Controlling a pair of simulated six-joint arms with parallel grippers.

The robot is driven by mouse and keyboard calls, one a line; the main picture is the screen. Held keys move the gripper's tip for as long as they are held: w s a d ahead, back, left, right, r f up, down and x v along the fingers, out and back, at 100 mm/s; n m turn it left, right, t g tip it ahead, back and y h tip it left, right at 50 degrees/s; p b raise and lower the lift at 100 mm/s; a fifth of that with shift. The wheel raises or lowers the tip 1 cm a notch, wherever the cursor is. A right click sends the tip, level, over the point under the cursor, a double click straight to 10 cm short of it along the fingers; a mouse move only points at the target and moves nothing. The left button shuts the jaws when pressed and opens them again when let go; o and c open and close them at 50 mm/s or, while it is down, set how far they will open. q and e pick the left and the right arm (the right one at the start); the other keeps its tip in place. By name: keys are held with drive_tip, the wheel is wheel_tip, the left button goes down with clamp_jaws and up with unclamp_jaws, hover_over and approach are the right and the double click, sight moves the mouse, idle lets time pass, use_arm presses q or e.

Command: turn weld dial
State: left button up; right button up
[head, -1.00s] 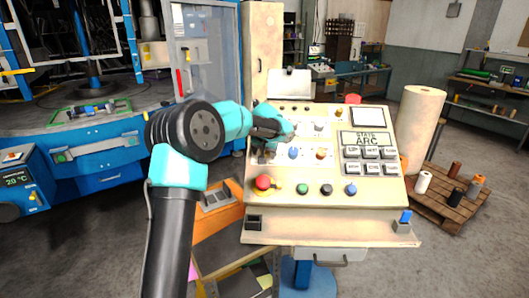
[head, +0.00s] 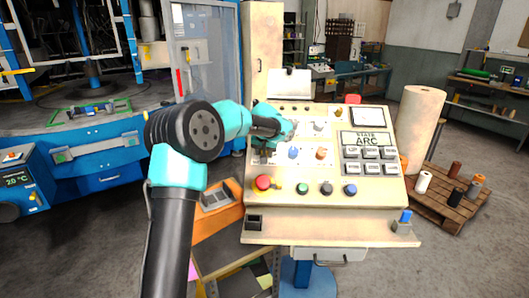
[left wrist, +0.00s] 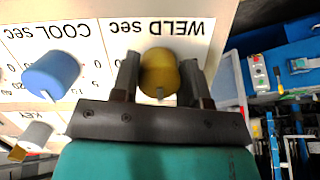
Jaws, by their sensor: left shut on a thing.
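The weld dial (left wrist: 158,75) is a yellow knob under the upside-down label "WELD sec" in the left wrist view. My left gripper (left wrist: 160,80) is shut on it, with one dark finger on each side. In the head view my left gripper (head: 266,150) is at the left part of the cream control panel (head: 380,195), and the weld dial is mostly hidden there. The blue cool dial (left wrist: 52,75) stands beside it and also shows in the head view (head: 293,152). My right gripper is not in view.
A red button (head: 263,183) and several coloured knobs sit below on the panel. An orange knob (head: 320,154) is right of the blue dial. Grey push buttons (head: 371,160) and the "STATE ARC" display (head: 367,139) are at right. A grey knob (left wrist: 35,138) is near the cool dial.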

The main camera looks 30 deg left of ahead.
use_arm(q)
drive_tip(key=n, duration=0.4)
drive_tip(key=shift+d+h, duration=0.1)
drive_tip(key=shift+h, duration=0.3)
drive_tip(key=shift+w+n+t+h, duration=0.1)
drive_tip(key=shift+n+t+h, duration=0.25)
drive_tip(key=shift+n, duration=1.35)
drive_tip(key=o, duration=0.9)
drive_tip(key=shift+o, duration=0.2)
drive_tip(key=shift+r, duration=0.15)
drive_tip(key=v, duration=1.7)
drive_tip(key=shift+s, duration=0.3)
drive_tip(key=shift+d, duration=0.15)
